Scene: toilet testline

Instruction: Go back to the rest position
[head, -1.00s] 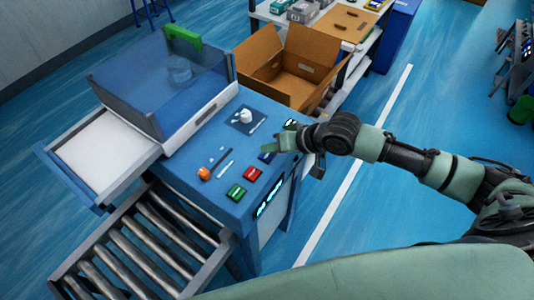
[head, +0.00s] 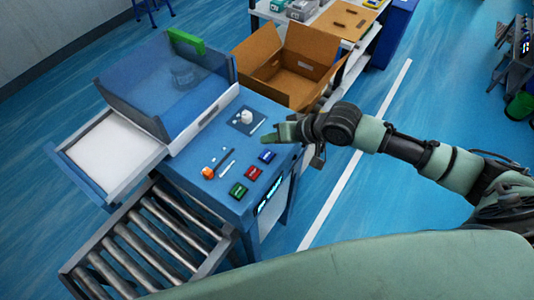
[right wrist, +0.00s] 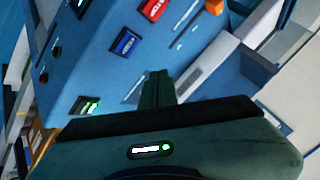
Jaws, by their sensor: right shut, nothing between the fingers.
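My right gripper (head: 270,137) is shut and empty. In the head view it hangs over the right edge of the blue test machine (head: 205,190), near the white knob (head: 246,116) and above the blue button (head: 267,157). In the right wrist view the shut fingers (right wrist: 158,86) point at the machine's panel, with the blue button (right wrist: 125,42) and red button (right wrist: 154,9) beyond them. Whether the fingers touch the panel cannot be told, but they look apart from it. My left gripper is not in view.
A roller conveyor (head: 150,240) adjoins the machine's front. A white-topped tray (head: 108,155) sticks out at its left. An open cardboard box (head: 290,68) stands behind the machine, by a table (head: 345,25).

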